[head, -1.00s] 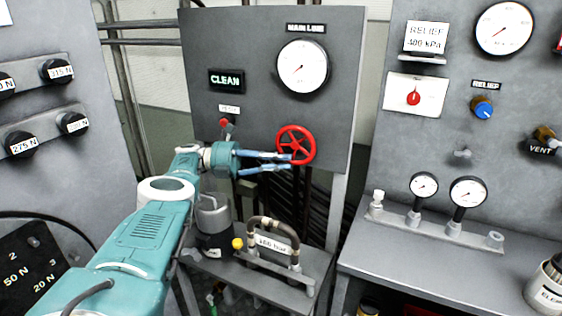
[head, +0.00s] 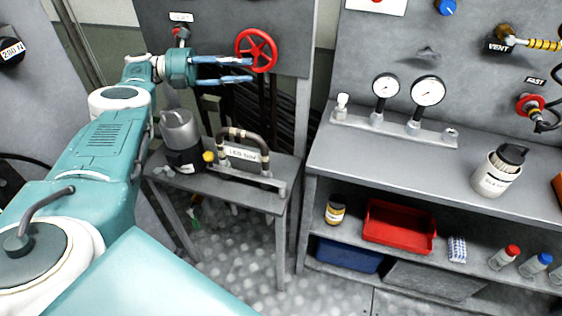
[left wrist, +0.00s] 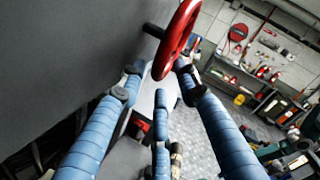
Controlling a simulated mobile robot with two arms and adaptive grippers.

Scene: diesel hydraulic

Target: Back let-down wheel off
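The red let-down wheel (head: 257,50) is a spoked handwheel on the grey panel at the upper middle of the head view. It also shows nearly edge-on at the top of the left wrist view (left wrist: 178,38), on a dark stem from the panel. My left gripper (head: 251,71) has blue fingers, spread apart, at the wheel's lower left. In the left wrist view its fingertips (left wrist: 158,84) are near the wheel's lower rim. I cannot tell whether they touch it. Nothing is clasped between them. My right gripper is not in view.
Below the wheel stands a small table (head: 225,187) with a grey-and-black canister (head: 181,140) and a hose fitting (head: 243,150). At right, a bench (head: 400,165) carries two gauges and a white jar (head: 497,172). A red tray (head: 400,226) lies on its shelf.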

